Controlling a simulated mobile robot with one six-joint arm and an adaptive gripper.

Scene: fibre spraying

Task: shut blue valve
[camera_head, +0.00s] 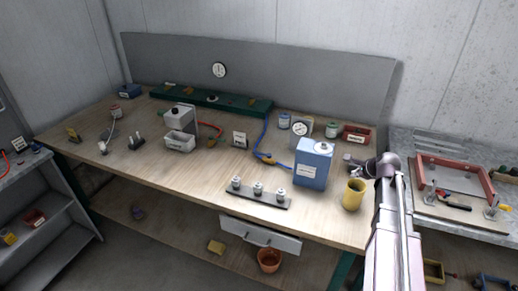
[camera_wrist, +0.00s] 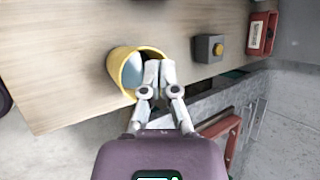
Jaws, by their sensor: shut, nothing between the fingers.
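A blue hose (camera_head: 264,136) runs from the green manifold (camera_head: 190,97) at the back of the bench down to the blue canister (camera_head: 314,165). A small valve with a yellow handle (camera_head: 266,158) sits on this hose, left of the canister. Its exact handle angle is too small to tell. My gripper (camera_head: 352,161) is right of the canister, above the bench's right end, apart from the valve. In the wrist view my gripper (camera_wrist: 158,68) is shut and empty, over the edge of a yellow cup (camera_wrist: 121,60). The valve is not in the wrist view.
The yellow cup stands below my gripper in the head view (camera_head: 353,195). A rack with three metal pieces (camera_head: 257,196) lies in front of the canister. A red hose (camera_head: 211,128) with another yellow handle is further left. A red bin (camera_head: 356,134) stands at the back right.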

